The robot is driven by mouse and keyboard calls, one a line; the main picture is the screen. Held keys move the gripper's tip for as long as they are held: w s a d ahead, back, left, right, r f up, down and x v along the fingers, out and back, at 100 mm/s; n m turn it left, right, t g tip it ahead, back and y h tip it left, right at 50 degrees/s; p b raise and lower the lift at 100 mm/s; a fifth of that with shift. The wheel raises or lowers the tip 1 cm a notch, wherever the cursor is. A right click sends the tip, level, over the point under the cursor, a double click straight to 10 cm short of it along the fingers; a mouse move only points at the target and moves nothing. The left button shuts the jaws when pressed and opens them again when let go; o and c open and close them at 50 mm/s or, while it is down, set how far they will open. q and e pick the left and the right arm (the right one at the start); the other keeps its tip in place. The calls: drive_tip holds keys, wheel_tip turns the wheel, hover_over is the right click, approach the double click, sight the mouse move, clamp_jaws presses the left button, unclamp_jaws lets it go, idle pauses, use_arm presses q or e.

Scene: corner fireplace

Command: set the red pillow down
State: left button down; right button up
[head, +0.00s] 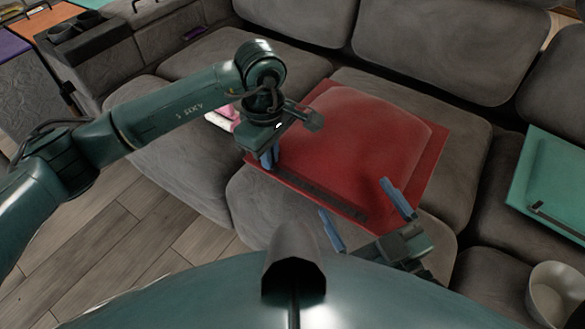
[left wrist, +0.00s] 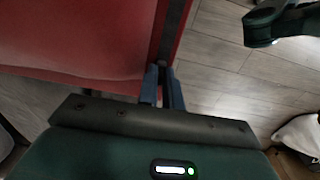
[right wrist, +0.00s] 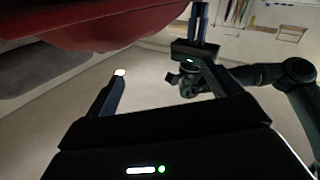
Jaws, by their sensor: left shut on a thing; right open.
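The red pillow (head: 365,130) is a flat square cushion with a wide border and a dark strip along its near edge. In the head view it lies over or just above the grey sofa seat; I cannot tell whether it rests there. My left gripper (head: 268,160) is shut on the pillow's left corner. In the left wrist view the left fingers (left wrist: 163,85) pinch the red edge (left wrist: 80,40). My right gripper (head: 366,212) is open beside the pillow's near right edge, its fingers apart. In the right wrist view the pillow's red underside (right wrist: 100,25) shows above the right fingers.
The grey sofa (head: 420,45) runs across the view with backrests behind. A teal pillow (head: 555,185) is on the right seat, with a pale bowl (head: 556,296) at bottom right. A pink and white item (head: 222,117) lies behind the left arm. Wooden floor (head: 130,245) is open at left.

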use_arm(q)
wheel_tip(320, 180, down, 5)
drive_tip(key=shift+r+b, duration=0.15)
drive_tip(key=shift+b, duration=0.35)
wheel_tip(320, 180, down, 4)
drive_tip(key=shift+f+b, duration=0.1)
drive_tip(key=shift+b, duration=0.45)
use_arm(e)
drive_tip(key=shift+a+t+y, duration=0.35)
drive_tip(key=shift+t+y, duration=0.05)
drive_tip(key=shift+y, duration=0.1)
use_arm(q)
drive_tip(key=c, duration=2)
unclamp_jaws()
drive_tip(key=o, duration=0.4)
drive_tip(key=shift+o, duration=0.2)
